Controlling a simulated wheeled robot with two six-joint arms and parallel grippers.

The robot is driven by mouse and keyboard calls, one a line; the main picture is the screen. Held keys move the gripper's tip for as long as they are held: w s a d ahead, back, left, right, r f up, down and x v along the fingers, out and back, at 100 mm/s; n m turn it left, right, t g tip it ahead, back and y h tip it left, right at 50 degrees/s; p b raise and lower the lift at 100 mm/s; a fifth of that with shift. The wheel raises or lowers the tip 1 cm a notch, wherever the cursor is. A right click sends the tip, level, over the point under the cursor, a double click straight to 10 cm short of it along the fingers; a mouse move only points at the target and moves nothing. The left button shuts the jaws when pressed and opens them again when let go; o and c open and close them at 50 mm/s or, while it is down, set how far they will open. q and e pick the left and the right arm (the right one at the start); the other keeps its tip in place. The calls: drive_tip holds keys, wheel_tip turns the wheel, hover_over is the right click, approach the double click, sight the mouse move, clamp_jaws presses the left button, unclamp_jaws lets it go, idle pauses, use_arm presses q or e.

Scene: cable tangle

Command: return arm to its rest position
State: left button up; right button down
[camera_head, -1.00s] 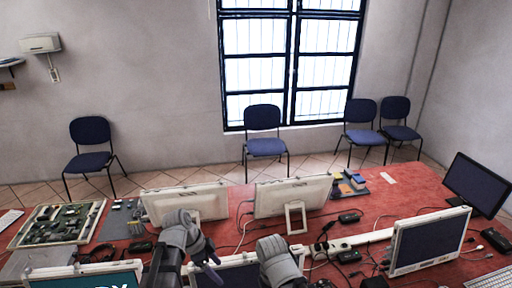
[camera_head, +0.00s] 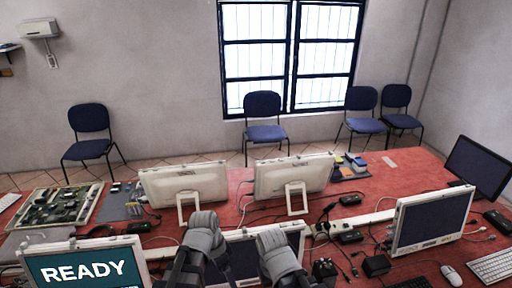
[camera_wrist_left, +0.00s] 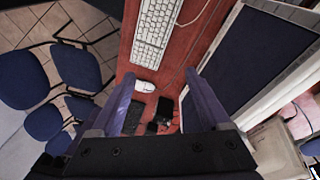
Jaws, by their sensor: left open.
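My left arm (camera_head: 201,245) comes up from the bottom of the head view, bent and pale grey, in front of a monitor in the near row. My left gripper (camera_wrist_left: 162,95) shows in the left wrist view, its two dark fingers spread apart with nothing between them. Beyond the fingertips lie the red desk, a white mouse (camera_wrist_left: 145,86) and a white keyboard (camera_wrist_left: 155,25). A dark-screened monitor (camera_wrist_left: 262,58) stands close beside the right finger. My right arm (camera_head: 279,257) shows at the bottom centre of the head view; its gripper is out of view.
The red desk (camera_head: 405,168) carries a monitor showing READY (camera_head: 85,268), other monitors, circuit boards (camera_head: 55,206), cables and a power strip (camera_head: 368,221). Black adapters (camera_head: 376,265) lie at the near right. Blue chairs (camera_head: 263,118) stand on the floor behind the desk.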

use_arm(q)
drive_tip(key=s+d+f+n+y+b, duration=0.1)
drive_tip(key=s+f+n+b, duration=0.1)
drive_tip(key=f+b, duration=0.3)
drive_tip(key=s+d+f+n+y+b, duration=0.1)
drive_tip(key=s+f+n+y+b, duration=0.1)
drive_tip(key=f+n+b, duration=0.3)
wheel_tip(320, 180, down, 2)
drive_tip(key=shift+s+d+f+y, duration=0.1)
drive_tip(key=shift+s+d+y, duration=0.25)
drive_tip(key=shift+s, duration=0.45)
idle(0.9)
